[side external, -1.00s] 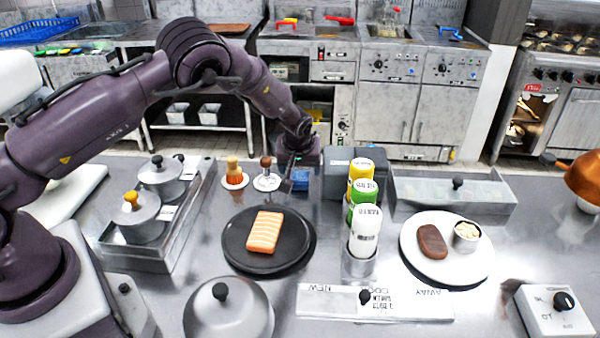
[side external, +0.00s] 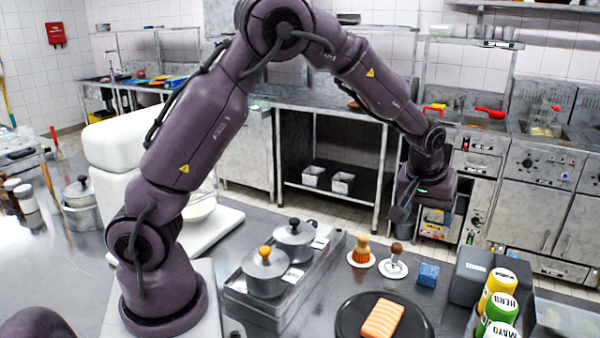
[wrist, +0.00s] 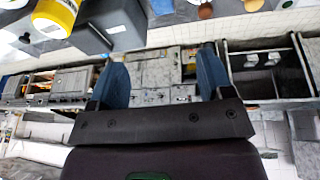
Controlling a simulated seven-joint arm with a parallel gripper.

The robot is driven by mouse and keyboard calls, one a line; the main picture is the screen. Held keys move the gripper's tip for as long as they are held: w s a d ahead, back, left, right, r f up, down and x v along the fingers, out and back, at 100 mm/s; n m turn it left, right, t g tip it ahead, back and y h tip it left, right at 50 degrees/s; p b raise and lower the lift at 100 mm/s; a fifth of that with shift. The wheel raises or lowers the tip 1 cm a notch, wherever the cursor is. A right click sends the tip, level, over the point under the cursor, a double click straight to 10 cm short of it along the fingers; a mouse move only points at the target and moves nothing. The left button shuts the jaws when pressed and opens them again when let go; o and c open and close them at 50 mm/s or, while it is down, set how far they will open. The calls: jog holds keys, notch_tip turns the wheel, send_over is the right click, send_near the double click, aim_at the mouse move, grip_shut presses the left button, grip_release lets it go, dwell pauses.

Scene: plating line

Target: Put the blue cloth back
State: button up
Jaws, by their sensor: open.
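The blue cloth (side external: 428,274) is a small folded block on the steel counter, just right of the brown-handled tool and left of the dark grey box. A sliver of it also shows at the top edge of the wrist view (wrist: 161,7). My gripper (side external: 422,213) is raised above and behind the cloth, near the counter's far side, apart from it. In the wrist view my gripper (wrist: 163,65) has its two blue fingers spread wide with nothing between them.
A black plate (side external: 350,316) with a salmon fillet (side external: 383,318) lies in front of the cloth. A dark grey box (side external: 486,268) and several bottles (side external: 499,308) stand to the right. A tray with lidded pots (side external: 266,272) and two tools on white discs (side external: 361,262) stand to the left.

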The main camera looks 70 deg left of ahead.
jog(key=s+d+r+m+t+h, duration=0.1)
jog(key=s+d+r+m+h, duration=0.15)
jog(key=s+r, duration=1)
jog(key=s+d+r+m+t, duration=0.1)
jog(key=s+m, duration=0.4)
jog(key=s, duration=1)
jog(key=shift+d+y, duration=0.4)
jog(key=shift+y, duration=0.05)
